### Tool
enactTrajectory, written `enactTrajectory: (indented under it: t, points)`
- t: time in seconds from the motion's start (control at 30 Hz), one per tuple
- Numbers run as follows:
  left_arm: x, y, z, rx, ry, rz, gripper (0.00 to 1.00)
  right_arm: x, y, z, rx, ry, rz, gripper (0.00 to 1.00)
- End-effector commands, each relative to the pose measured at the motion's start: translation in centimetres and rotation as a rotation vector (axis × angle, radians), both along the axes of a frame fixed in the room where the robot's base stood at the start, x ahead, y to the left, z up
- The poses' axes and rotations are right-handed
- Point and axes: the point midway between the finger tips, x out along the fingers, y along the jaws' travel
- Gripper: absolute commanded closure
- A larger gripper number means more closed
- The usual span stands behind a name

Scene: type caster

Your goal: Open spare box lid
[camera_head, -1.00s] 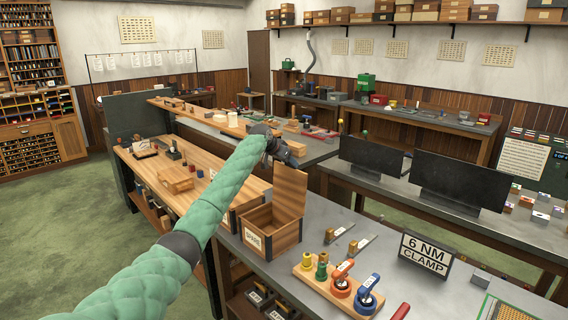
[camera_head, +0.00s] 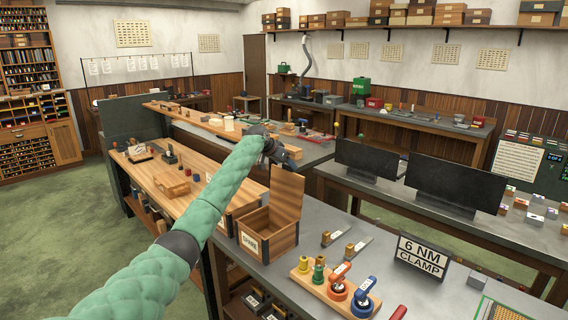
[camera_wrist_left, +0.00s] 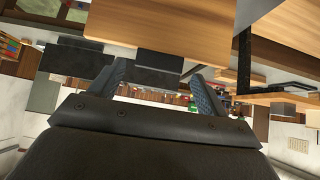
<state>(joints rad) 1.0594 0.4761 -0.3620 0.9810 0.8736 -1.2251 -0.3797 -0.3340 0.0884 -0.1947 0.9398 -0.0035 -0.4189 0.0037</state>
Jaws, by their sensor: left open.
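The wooden spare box (camera_head: 268,240) stands on the grey bench, with a pale label on its front. Its lid (camera_head: 287,193) stands raised, nearly upright, at the back of the box, and the inside shows. My left gripper (camera_head: 287,160) is at the upper edge of the lid, partly behind it; whether they touch is unclear. In the left wrist view the two fingers of my left gripper (camera_wrist_left: 162,85) are spread, with nothing seen held between them. My right gripper is out of view.
A wooden stand (camera_head: 332,290) with red and blue handled tools is right of the box. A "6 NM CLAMP" sign (camera_head: 421,255) and dark monitors (camera_head: 455,182) are further right. A wooden bench (camera_head: 190,185) lies to the left.

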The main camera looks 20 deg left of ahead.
Motion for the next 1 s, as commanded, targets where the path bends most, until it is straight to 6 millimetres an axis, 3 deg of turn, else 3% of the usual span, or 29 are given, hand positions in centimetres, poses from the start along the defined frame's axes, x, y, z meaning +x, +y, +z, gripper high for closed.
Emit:
enactTrajectory:
  t: [0.2, 0.3, 0.53, 1.0]
  points:
    - [-0.7, 0.3, 0.5, 0.000, -0.001, 0.000, 0.24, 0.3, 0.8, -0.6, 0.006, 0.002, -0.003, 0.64]
    - [-1.7, 0.8, 1.4, 0.001, -0.003, 0.001, 0.24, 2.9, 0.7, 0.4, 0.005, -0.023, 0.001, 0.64]
    - [-3.8, 1.7, 3.8, 0.001, -0.004, 0.000, 0.24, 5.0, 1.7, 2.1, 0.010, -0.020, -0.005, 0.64]
    - [-5.2, 2.3, 5.7, -0.001, -0.002, 0.001, 0.24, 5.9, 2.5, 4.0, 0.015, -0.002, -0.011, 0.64]
